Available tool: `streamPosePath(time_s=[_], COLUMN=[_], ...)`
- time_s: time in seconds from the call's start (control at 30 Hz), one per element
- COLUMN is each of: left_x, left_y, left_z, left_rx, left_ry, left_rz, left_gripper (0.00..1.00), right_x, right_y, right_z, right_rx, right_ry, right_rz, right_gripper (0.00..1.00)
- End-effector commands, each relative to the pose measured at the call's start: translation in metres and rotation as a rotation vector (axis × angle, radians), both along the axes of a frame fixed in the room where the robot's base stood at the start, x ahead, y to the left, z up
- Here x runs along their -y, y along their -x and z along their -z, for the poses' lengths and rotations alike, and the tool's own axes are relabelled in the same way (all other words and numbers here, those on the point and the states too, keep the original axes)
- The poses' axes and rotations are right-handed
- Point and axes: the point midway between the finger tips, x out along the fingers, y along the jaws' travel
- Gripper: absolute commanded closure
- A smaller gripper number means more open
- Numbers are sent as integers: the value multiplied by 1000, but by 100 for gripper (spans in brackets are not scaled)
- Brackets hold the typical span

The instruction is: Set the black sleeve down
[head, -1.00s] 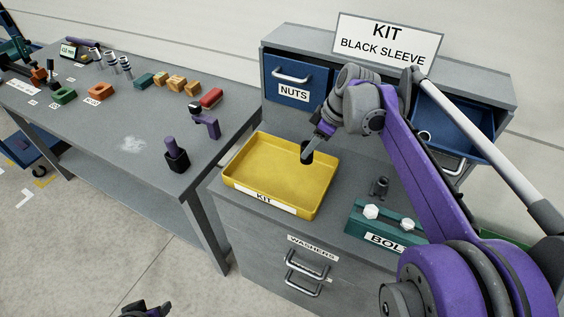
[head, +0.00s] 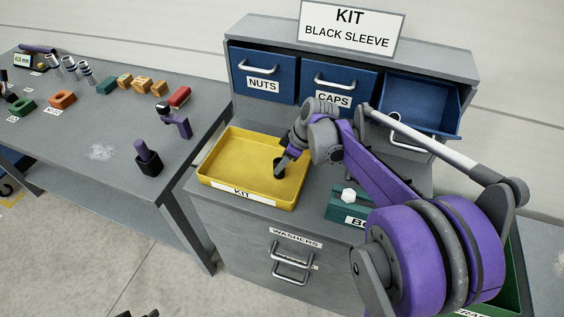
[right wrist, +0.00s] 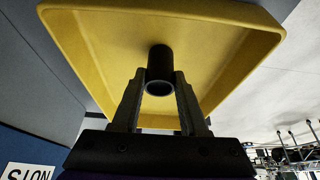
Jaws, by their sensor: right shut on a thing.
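The black sleeve (head: 278,163) is a short dark tube, held upright inside the outline of the yellow KIT tray (head: 225,141). My right gripper (head: 281,172) is shut on it from the right side. In the right wrist view the sleeve (right wrist: 159,64) stands between the two fingertips (right wrist: 160,80), with the yellow tray floor (right wrist: 105,45) behind it. I cannot tell whether the sleeve's lower end touches the floor. The tray otherwise looks empty. A small dark part of my left gripper (head: 140,314) shows at the bottom edge; its jaws cannot be made out.
The tray sits on a grey cabinet, left of a green bolt holder (head: 343,204). Blue NUTS (head: 262,68) and CAPS (head: 335,83) drawers stand behind; an open blue drawer (head: 425,100) is at right. A grey table (head: 105,160) at left carries blocks and a dark purple-topped object (head: 148,158).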

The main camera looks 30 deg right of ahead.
Motion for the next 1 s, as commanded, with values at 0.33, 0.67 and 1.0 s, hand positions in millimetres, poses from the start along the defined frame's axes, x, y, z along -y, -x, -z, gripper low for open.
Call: streamPosePath(time_s=[0.33, 0.67, 1.0], left_x=[0, 0, 0], left_y=[1, 0, -2], left_z=[2, 0, -6], left_rx=[-1, 0, 3], left_ry=[0, 0, 0], left_rz=[0, 0, 0], left_gripper=[50, 50, 50], right_x=[0, 0, 15], right_y=[0, 0, 17], right_z=[3, 0, -52], right_rx=[0, 0, 0], right_ry=[0, 0, 0], right_rz=[0, 0, 3], right_gripper=[28, 27, 27])
